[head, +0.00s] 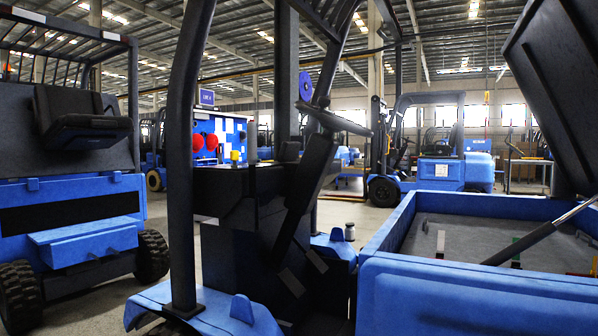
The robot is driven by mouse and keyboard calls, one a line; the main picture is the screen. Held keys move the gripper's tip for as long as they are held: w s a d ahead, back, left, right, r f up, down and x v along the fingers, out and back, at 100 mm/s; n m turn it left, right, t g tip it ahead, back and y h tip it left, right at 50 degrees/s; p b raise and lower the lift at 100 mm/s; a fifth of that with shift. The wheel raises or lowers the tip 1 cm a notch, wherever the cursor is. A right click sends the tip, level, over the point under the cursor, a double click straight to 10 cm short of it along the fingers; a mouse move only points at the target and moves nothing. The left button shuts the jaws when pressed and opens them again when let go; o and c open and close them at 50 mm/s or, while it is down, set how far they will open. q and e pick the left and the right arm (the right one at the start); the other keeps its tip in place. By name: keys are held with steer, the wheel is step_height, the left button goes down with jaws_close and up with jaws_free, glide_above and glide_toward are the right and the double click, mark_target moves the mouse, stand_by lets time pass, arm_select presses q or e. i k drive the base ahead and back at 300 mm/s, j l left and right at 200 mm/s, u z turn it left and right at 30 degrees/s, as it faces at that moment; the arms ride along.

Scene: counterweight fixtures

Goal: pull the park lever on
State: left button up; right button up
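A blue and black forklift (245,215) fills the middle of the head view, seen from its side. Its steering wheel (337,121) sits edge-on at the top of a slanted dark column (312,178). A dark dash (235,180) lies left of the column, with a small yellow piece (235,157) showing at its top edge. I cannot tell whether that piece is on the dash or behind it. I cannot make out the park lever for certain among the dark parts. Neither of my grippers shows in the head view.
At right, a raised dark cover (560,85) with a strut (530,243) hangs over an open blue-walled compartment (430,275). Another forklift (85,200) stands at left, and one (435,150) farther back.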

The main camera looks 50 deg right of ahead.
mark_target(252, 128)
steer(key=z, duration=1.6)
steer(key=j+z, duration=0.8)
steer(key=j, duration=0.55)
steer(key=k+j+z, duration=0.1)
steer(key=j, duration=0.25)
steer(key=k+j, duration=0.15)
steer(key=j, duration=0.25)
steer(key=j+z, duration=0.1)
steer(key=j, duration=0.25)
steer(key=k, duration=0.05)
